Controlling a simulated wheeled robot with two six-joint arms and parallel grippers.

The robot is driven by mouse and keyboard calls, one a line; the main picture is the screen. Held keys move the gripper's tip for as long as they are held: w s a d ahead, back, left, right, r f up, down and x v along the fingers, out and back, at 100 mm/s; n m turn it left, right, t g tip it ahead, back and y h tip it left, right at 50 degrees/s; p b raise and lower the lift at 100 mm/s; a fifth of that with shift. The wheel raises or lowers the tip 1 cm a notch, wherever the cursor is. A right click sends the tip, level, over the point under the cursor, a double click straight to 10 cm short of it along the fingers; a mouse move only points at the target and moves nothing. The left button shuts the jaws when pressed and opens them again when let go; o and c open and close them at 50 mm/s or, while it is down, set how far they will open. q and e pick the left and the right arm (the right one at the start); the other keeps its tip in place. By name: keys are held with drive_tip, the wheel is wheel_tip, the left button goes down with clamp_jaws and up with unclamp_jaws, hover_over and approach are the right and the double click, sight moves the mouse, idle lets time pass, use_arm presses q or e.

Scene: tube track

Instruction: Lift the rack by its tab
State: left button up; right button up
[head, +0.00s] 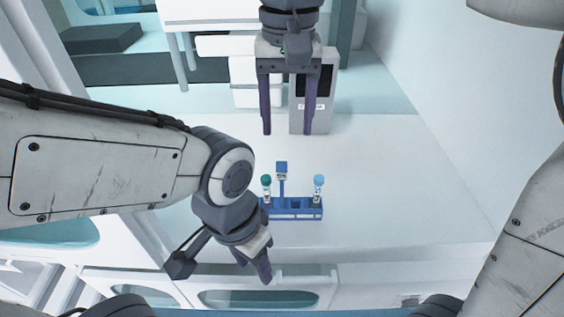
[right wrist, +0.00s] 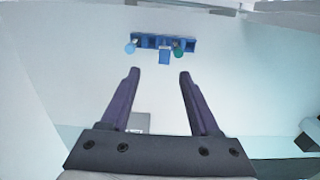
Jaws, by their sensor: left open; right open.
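A small blue rack (head: 292,214) sits on the white tabletop in the head view. Its blue tab (head: 281,168) stands up on a thin stem from the rack. A tube with a dark green cap (head: 266,182) is at the rack's left and one with a light blue cap (head: 318,182) at its right. My right gripper (head: 288,130) is open and empty, above the tab in the picture and apart from it. In the right wrist view the rack (right wrist: 148,41) and tab (right wrist: 165,57) lie beyond the open fingertips (right wrist: 159,73). My left gripper (head: 262,278) is open, below the rack near the table's front edge.
A grey box-shaped device (head: 311,118) with a dark screen stands behind my right gripper. A white wall (head: 440,90) rises on the right. The white tabletop (head: 395,190) right of the rack is clear.

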hover_over(282, 166)
drive_tip(key=f, duration=0.4)
drive_tip(key=shift+d+f, duration=0.25)
drive_tip(key=shift+a+f+p, duration=0.15)
drive_tip(key=shift+f+p, duration=0.35)
drive_tip(key=shift+f, duration=0.85)
drive_tip(key=shift+a+f+p, duration=0.1)
drive_tip(key=shift+f+p, duration=0.4)
drive_tip(key=shift+f, duration=0.8)
clamp_jaws()
